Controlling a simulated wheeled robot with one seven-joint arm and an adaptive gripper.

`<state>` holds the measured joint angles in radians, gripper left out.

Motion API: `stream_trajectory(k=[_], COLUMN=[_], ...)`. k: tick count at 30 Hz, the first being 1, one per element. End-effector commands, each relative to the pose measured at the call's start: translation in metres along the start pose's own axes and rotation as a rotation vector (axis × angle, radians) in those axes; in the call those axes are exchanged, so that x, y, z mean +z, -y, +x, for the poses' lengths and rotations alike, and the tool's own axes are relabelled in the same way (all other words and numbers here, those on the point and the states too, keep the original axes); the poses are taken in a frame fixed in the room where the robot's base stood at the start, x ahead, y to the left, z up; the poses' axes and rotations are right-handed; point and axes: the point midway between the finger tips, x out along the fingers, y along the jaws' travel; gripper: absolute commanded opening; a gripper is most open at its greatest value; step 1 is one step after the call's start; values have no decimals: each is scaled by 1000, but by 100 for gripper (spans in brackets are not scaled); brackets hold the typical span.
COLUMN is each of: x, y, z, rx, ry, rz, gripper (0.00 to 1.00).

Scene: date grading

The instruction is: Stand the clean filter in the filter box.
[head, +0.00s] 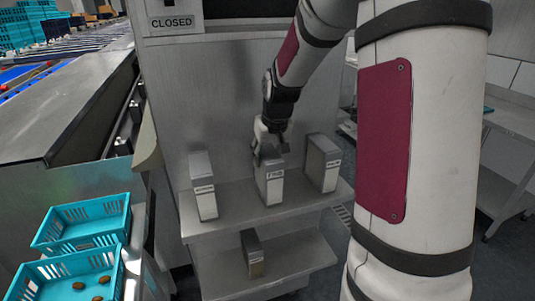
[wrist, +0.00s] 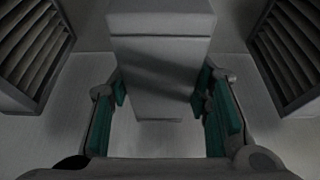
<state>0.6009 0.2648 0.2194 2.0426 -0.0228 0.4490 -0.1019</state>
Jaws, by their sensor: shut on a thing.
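Several grey upright filter-like blocks with small labels stand on the metal shelves. On the upper shelf (head: 237,203) are a left block (head: 203,190), a middle block (head: 270,187) and a right block (head: 322,165). My gripper (head: 269,150) reaches down from above and is shut on the middle block's upper part. In the wrist view the teal pads of my gripper (wrist: 162,100) flank this pale, plain-faced block (wrist: 160,60). The labels are too small to read surely, so I cannot tell which is the clean filter. I cannot identify the filter box.
A darker block (head: 253,256) stands on the lower shelf (head: 300,257). Dark slatted faces show on the left block (wrist: 33,45) and right block (wrist: 290,50), beside my gripper. A cabinet with a CLOSED sign (head: 171,22) rises behind. Teal crates (head: 85,222) stand at left.

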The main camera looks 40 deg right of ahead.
Motion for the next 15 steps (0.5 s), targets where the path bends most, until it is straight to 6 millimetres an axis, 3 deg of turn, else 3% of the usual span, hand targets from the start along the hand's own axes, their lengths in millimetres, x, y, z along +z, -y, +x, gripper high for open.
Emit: stream_trajectory(k=[6,7,9,15], x=[1,1,1,1], y=[0,0,0,0], z=[3,3,3,3], rx=[0,0,0,0], ry=[0,0,0,0], rz=[0,0,0,0], gripper=[0,51,64,64])
